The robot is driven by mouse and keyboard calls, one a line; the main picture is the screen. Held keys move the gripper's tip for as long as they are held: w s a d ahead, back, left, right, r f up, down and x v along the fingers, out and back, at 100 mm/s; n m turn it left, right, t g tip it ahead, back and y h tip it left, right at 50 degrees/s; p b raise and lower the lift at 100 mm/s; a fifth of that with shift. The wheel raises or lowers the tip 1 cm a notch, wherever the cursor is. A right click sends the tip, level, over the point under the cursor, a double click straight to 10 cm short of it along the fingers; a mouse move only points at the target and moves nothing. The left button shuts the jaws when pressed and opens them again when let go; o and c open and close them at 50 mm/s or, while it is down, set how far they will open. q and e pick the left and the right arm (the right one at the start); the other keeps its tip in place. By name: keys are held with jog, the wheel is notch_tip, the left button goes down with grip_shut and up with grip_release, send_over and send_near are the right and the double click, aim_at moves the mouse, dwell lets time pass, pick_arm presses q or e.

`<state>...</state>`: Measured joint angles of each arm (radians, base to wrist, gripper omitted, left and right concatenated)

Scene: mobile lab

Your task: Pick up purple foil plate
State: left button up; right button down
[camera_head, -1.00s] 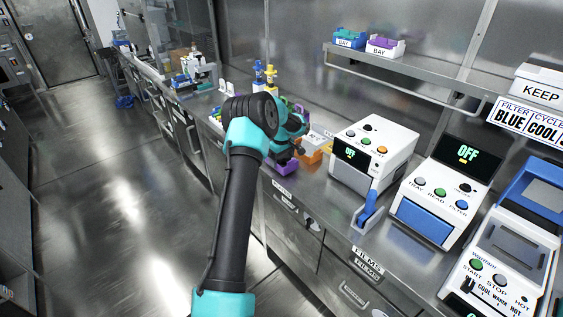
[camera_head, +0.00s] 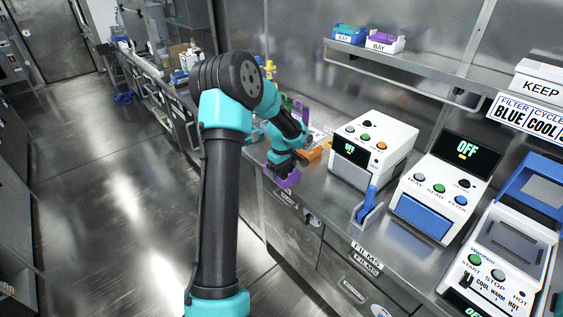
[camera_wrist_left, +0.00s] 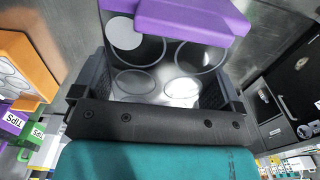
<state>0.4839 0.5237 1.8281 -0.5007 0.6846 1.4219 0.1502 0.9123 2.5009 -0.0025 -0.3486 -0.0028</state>
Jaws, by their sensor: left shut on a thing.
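The purple foil plate (camera_head: 283,178) shows in the head view at the bench's front edge, below my left gripper (camera_head: 284,163). In the left wrist view the purple foil plate (camera_wrist_left: 185,22) fills the top centre, with a purple edge and several round outlines between the jaws. My left gripper (camera_wrist_left: 160,85) is shut on it, one jaw at each side. My left forearm hides part of the bench behind it. Whether the plate touches the bench is unclear. My right gripper is out of view.
More instruments line the bench. The floor at left is clear.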

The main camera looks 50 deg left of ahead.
pick_arm(q)
jog(key=shift+s+d+r, duration=0.15)
jog(key=shift+s+d, duration=0.75)
jog(key=shift+d, duration=0.15)
